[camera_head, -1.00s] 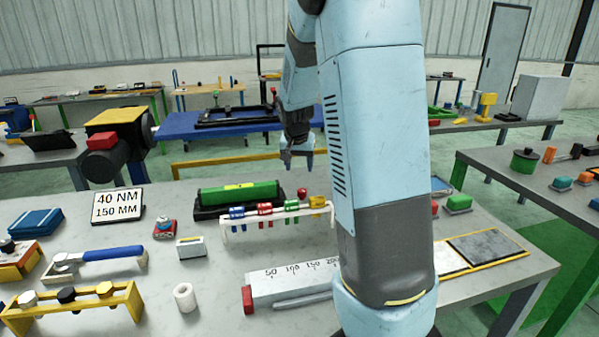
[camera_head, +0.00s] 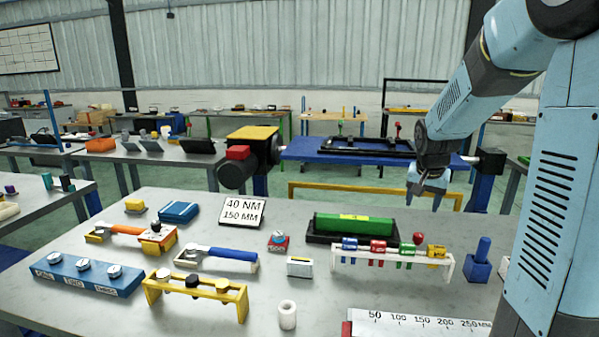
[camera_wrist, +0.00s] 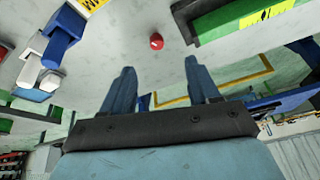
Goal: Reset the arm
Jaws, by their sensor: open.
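My gripper (camera_head: 428,186) hangs from my light-blue arm at the right of the head view, fingers pointing down near the far edge of the grey workbench (camera_head: 370,195). In the wrist view its two blue fingers (camera_wrist: 163,92) are spread apart with nothing between them. A small red round piece (camera_wrist: 156,42) lies beyond the fingertips there. It also shows in the head view (camera_head: 419,238), behind the rack of coloured pieces. The fingers touch nothing that I can see.
A green block in a black tray (camera_head: 354,226), a white rack (camera_head: 392,265), a blue peg block (camera_head: 480,262), a 40 NM sign (camera_head: 242,211) and a ruler (camera_head: 415,325) stand on the bench. A blue table (camera_head: 310,150) holding a black frame stands behind.

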